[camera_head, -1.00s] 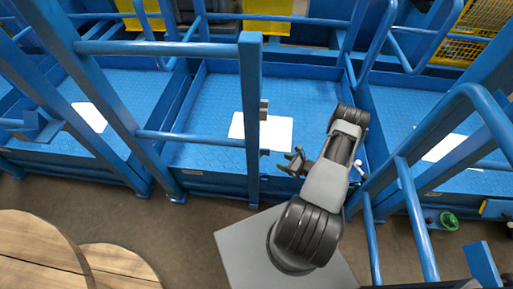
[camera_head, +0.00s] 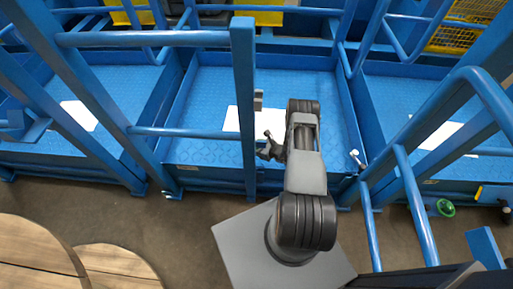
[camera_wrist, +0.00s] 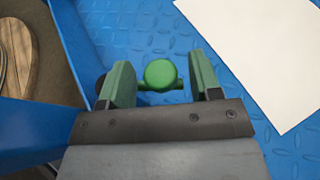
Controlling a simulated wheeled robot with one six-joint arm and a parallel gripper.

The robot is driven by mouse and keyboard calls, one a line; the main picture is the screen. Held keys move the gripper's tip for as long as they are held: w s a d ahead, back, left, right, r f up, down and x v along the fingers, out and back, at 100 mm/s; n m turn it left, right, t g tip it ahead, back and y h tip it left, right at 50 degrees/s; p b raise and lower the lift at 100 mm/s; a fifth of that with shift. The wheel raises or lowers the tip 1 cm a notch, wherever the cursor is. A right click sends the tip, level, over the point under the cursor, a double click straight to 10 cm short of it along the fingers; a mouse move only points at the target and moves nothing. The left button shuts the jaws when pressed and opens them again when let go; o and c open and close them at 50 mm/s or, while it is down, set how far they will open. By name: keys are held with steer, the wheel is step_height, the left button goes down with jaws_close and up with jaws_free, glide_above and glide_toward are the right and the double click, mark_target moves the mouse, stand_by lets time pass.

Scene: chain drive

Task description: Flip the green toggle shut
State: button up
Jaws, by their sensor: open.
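In the wrist view, a round green knob, the toggle (camera_wrist: 161,74), shows between the two fingers of my gripper (camera_wrist: 158,82), with a short green stem running sideways behind it. The fingers are apart, one on each side of the knob. I cannot tell whether either touches it. In the head view my gripper (camera_head: 267,148) is beside a blue upright post, above the middle blue tray. The toggle between the fingers cannot be made out in the head view.
Blue posts and rails (camera_head: 245,100) stand close to my gripper. A white sheet (camera_head: 233,120) lies on the middle blue tray (camera_head: 215,85). A green round part (camera_head: 445,208) and a white-tipped lever (camera_head: 356,157) are at right. Round wooden tops (camera_head: 35,255) are at lower left.

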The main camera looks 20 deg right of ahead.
steer(key=shift+w+a+f, duration=0.1)
steer(key=shift+w, duration=0.1)
steer(key=shift+c, duration=0.3)
jaws_close()
